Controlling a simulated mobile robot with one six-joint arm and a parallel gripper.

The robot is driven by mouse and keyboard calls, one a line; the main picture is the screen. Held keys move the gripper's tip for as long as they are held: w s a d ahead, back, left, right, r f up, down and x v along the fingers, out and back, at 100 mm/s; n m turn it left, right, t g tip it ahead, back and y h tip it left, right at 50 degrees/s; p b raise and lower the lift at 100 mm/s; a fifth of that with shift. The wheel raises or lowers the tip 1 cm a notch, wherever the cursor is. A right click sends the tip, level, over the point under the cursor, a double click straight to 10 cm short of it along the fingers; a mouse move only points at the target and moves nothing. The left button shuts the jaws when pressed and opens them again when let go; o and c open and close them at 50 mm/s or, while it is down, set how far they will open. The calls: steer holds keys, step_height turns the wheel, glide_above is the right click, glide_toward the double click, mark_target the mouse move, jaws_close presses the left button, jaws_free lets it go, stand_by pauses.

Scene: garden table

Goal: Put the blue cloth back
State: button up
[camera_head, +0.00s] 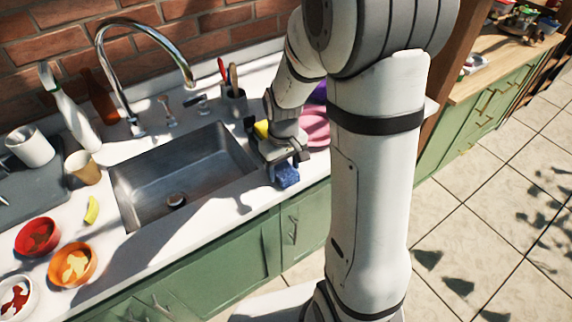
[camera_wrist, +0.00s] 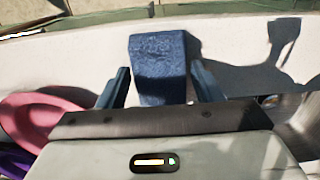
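The blue cloth (camera_head: 286,175) is a folded, boxy bundle at the front edge of the counter, right of the sink. My gripper (camera_head: 284,157) points down over it. In the wrist view the cloth (camera_wrist: 158,66) lies between the two fingers of my gripper (camera_wrist: 160,82). Narrow gaps show on both sides, so the fingers look open around the cloth and not pressed on it. Whether the cloth's underside touches the counter is hard to tell.
The steel sink (camera_head: 180,180) lies left of my gripper. Pink plates (camera_head: 316,128) stand close on the right, partly hidden by my arm. A utensil cup (camera_head: 233,101) stands behind.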

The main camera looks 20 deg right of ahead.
mark_target(284, 169)
steer(key=shift+o, duration=1.3)
steer(key=shift+r, duration=0.1)
step_height(284, 169, up, 12)
steer(key=s+d+r+m+t, duration=0.1)
steer(key=s+r+m+t, duration=0.2)
steer(key=s, duration=1.1)
steer(key=shift+r+m, duration=0.3)
steer(key=shift+r, duration=0.05)
steer(key=shift+s, duration=0.1)
steer(key=shift+s, duration=0.1)
